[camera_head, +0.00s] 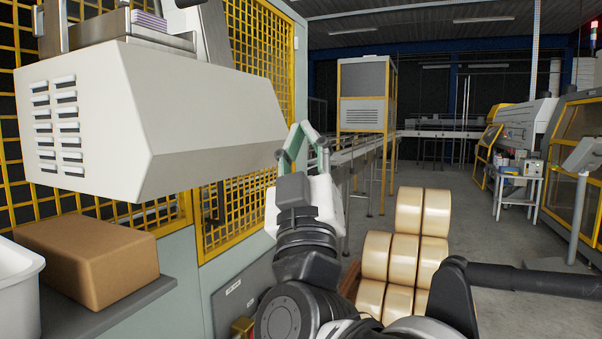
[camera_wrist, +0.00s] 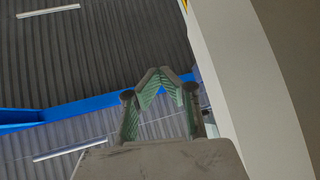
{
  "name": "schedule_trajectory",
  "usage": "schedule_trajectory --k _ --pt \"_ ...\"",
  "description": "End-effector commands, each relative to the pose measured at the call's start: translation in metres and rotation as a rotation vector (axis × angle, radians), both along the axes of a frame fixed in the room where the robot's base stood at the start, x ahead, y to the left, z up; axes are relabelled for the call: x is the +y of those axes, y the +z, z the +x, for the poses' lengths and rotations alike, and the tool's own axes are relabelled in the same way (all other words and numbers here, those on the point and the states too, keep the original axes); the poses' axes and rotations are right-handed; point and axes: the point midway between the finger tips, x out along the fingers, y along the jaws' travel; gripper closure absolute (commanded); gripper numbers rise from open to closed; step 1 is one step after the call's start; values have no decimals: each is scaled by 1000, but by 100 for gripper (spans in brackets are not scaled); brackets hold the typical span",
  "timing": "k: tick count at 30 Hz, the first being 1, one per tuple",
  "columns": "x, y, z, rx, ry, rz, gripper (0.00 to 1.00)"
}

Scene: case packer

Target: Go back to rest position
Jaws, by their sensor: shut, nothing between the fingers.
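My gripper (camera_head: 296,130) is raised in front of the machine, with its green-padded fingers pointing up. In the wrist view its fingertips (camera_wrist: 160,74) meet in a peak, shut and with nothing between them. In the head view it is just right of the lower right end of the white machine housing (camera_head: 200,110). I cannot tell whether the two touch. The wrist view shows a pale curved surface (camera_wrist: 245,70) close on the right, and the ceiling behind the fingers.
A brown box (camera_head: 88,262) lies on a grey shelf (camera_head: 110,310) at lower left, beside a white bin (camera_head: 18,290). Several tan rolls (camera_head: 408,250) are stacked right of my arm. A yellow mesh guard (camera_head: 240,220) stands behind. Open floor (camera_head: 480,250) lies to the right.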

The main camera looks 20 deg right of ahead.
Motion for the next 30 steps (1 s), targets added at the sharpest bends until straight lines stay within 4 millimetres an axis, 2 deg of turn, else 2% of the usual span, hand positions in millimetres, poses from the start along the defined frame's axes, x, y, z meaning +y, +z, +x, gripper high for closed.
schedule_trajectory --k 1,6,15,20,23,26,30 --pt "-3 -9 0 5 11 18 100" --pt "-9 -26 1 17 49 71 100" --pt "-12 -35 2 28 75 100 100" --pt "-3 -48 13 94 152 87 100" --pt "10 -71 26 198 250 79 100" --pt "22 -104 37 341 350 82 100" --pt "31 -161 45 569 447 118 100"
